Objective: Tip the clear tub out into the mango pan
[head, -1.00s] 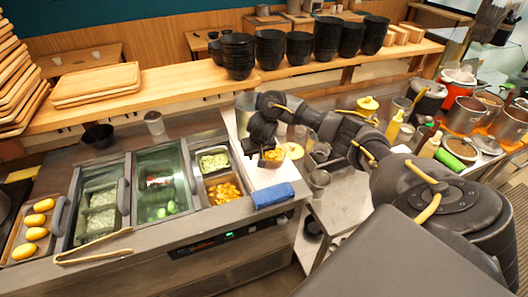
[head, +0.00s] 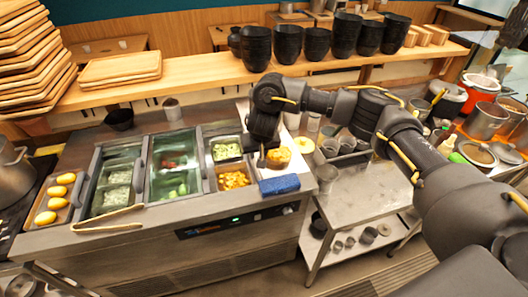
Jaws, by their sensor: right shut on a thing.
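The clear tub (head: 278,157) with orange-yellow contents is held by my right gripper (head: 267,156) over the white board, right of the mango pan. The tub looks roughly upright; whether its base touches the board I cannot tell. The gripper is shut on the tub's left side, and its fingers are partly hidden. The mango pan (head: 220,188) is set in the steel counter at the front right and holds orange mango cubes (head: 234,180). My left gripper is not in view.
A blue folded cloth (head: 279,185) lies in front of the tub. A round yellow piece (head: 303,145) is to its right. A pan of pale green pieces (head: 227,151) sits behind the mango pan. Tongs (head: 108,227) lie at the counter's front left.

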